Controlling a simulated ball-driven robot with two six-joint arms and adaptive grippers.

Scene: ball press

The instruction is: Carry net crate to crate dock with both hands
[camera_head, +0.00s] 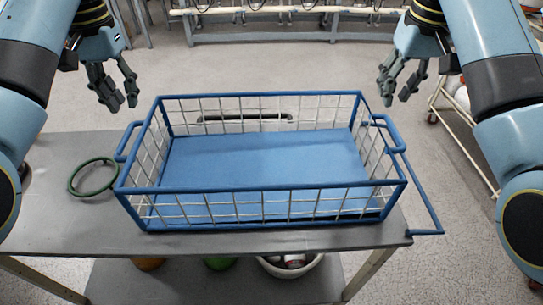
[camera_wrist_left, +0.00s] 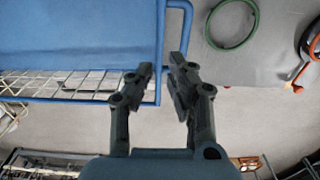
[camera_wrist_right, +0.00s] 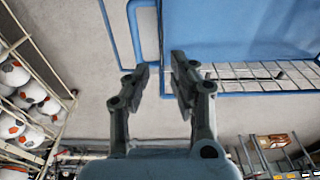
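The net crate (camera_head: 260,189), with blue rails, white wire mesh sides and a blue floor, stands upright and empty on a grey table. It has a blue loop handle on its left end (camera_head: 128,140) and another on its right end (camera_head: 386,134). My left gripper (camera_head: 118,98) is open and empty above and behind the crate's left end, apart from the handle. My right gripper (camera_head: 395,100) is open and empty above and behind the right end, also apart. I cannot make out the crate dock for certain.
A thin blue bar frame (camera_head: 425,198) sticks out past the table's right end. A green ring (camera_head: 94,177) lies on the table left of the crate. A ball rack (camera_wrist_right: 30,95) stands at the right.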

